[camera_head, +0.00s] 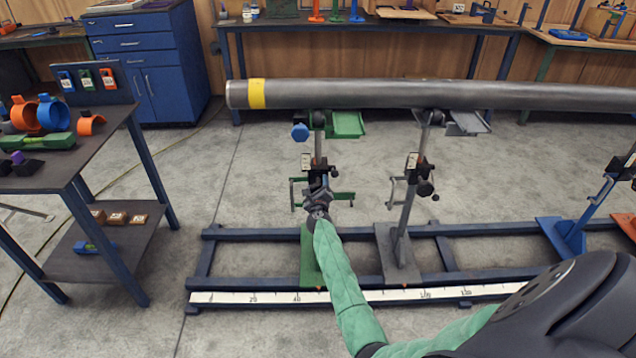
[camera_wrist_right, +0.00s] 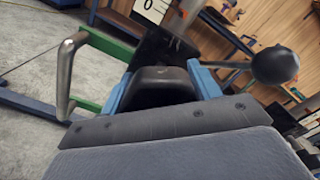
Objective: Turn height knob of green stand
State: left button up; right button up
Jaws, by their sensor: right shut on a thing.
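The green stand (camera_head: 310,262) stands on the blue floor rails under the left part of the grey pipe (camera_head: 430,94). My right gripper (camera_head: 318,197) reaches it from the front and hides part of its post. In the right wrist view my right gripper (camera_wrist_right: 160,90) has its blue fingers on both sides of a black knob (camera_wrist_right: 164,80), shut on it. This looks like the height knob; its far side is hidden. A bent metal handle (camera_wrist_right: 66,75) is left of the fingers and a black ball knob (camera_wrist_right: 274,65) is to the right. My left gripper is not in view.
A grey stand (camera_head: 397,250) is close on the right, with a blue stand (camera_head: 565,235) farther right. A white scale strip (camera_head: 250,297) runs along the front rail. A side table (camera_head: 75,160) with parts is at left. Floor between table and rails is clear.

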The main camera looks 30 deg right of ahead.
jog(key=n+p, duration=0.4)
jog(key=n, duration=0.4)
jog(key=shift+a, duration=0.15)
jog(key=n+p, duration=0.1)
jog(key=n, duration=0.1)
jog(key=n+p, duration=0.1)
jog(key=shift+f+n, duration=0.2)
jog(key=shift+n, duration=0.2)
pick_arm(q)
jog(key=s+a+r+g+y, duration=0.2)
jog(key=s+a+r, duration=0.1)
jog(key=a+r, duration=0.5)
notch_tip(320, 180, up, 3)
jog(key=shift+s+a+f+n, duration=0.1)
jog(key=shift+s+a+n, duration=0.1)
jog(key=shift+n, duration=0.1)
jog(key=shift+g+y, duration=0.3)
pick_arm(e)
jog(key=shift+f+n, duration=0.1)
jog(key=shift+n, duration=0.2)
jog(key=o, duration=1)
